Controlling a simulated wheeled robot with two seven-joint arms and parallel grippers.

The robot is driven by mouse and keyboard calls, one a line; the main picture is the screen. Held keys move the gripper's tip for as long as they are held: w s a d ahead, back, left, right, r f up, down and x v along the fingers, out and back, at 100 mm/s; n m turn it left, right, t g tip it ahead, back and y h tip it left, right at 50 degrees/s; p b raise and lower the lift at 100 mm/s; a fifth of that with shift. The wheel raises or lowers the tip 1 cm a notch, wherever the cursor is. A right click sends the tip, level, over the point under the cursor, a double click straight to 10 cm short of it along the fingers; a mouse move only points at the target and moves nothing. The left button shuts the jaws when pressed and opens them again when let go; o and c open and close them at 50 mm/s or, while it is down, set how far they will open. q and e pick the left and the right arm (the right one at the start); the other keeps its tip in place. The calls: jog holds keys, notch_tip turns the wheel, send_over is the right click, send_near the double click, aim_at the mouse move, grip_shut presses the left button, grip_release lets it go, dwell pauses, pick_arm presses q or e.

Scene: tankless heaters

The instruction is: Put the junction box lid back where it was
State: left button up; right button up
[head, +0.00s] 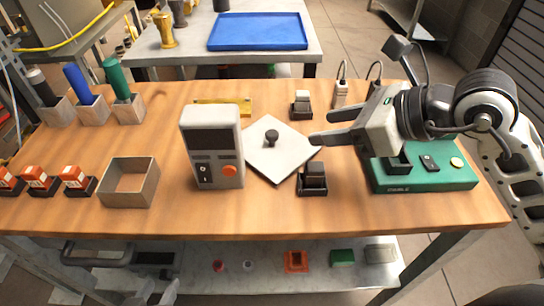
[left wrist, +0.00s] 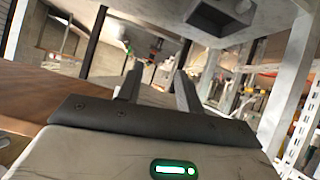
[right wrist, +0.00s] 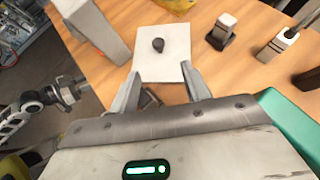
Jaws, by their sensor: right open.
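The lid appears to be the white square plate (head: 262,160) with a dark round knob (head: 271,137), lying on the wooden table right of an upright grey box (head: 211,145). In the right wrist view the plate (right wrist: 150,68) and its knob (right wrist: 157,44) lie ahead of my fingers. My right gripper (head: 322,126) is open and empty, its fingers pointing left toward the plate's right corner; it also shows in the right wrist view (right wrist: 161,73). My left gripper (left wrist: 159,70) is open with nothing between its fingers. I cannot tell which thing the lid came from.
Black holders stand behind (head: 302,105) and in front (head: 312,180) of the right gripper's fingers. A green base (head: 430,180) lies under my right arm. An open square tray (head: 128,184) stands left of the grey box. The table's front middle is clear.

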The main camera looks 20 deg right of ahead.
aim_at(275, 134)
jog(key=p+x, duration=0.2)
jog(key=x, duration=0.9)
jog(key=shift+a+r, duration=0.1)
jog(key=shift+a, duration=0.05)
jog(key=shift+c, duration=0.3)
grip_shut()
